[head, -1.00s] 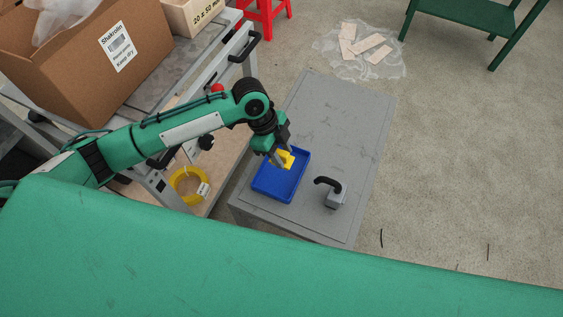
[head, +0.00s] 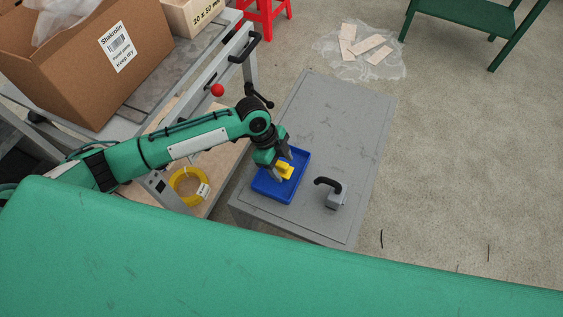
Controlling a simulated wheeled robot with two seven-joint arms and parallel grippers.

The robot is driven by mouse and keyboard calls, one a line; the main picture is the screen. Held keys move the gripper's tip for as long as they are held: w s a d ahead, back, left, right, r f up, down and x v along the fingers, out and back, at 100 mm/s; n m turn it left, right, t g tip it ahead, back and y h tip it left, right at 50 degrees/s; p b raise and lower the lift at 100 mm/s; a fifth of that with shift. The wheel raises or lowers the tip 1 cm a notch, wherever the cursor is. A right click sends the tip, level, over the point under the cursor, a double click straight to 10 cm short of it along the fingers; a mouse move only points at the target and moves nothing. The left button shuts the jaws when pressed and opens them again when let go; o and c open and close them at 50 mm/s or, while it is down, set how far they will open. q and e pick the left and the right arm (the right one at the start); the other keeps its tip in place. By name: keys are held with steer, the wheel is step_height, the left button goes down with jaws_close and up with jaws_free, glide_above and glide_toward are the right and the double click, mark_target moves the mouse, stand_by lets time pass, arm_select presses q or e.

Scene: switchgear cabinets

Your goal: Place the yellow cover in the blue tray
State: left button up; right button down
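The yellow cover (head: 286,173) is a small block in the blue tray's area, inside the tray's outline. The blue tray (head: 272,194) lies on top of the grey cabinet. My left gripper (head: 284,166) points down over the tray, its fingers on either side of the cover and shut on it. I cannot tell whether the cover touches the tray floor. The gripper partly hides the cover and the tray's far left side. My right gripper is not in view.
The grey cabinet top (head: 345,120) is clear behind the tray. A grey block with a black handle (head: 335,195) stands right of the tray. A workbench with a cardboard box (head: 85,60) is at left. A yellow coil (head: 186,186) lies on its lower shelf.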

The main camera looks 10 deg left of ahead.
arm_select(q)
steer(key=v, duration=1.2)
steer(key=shift+r, duration=0.15)
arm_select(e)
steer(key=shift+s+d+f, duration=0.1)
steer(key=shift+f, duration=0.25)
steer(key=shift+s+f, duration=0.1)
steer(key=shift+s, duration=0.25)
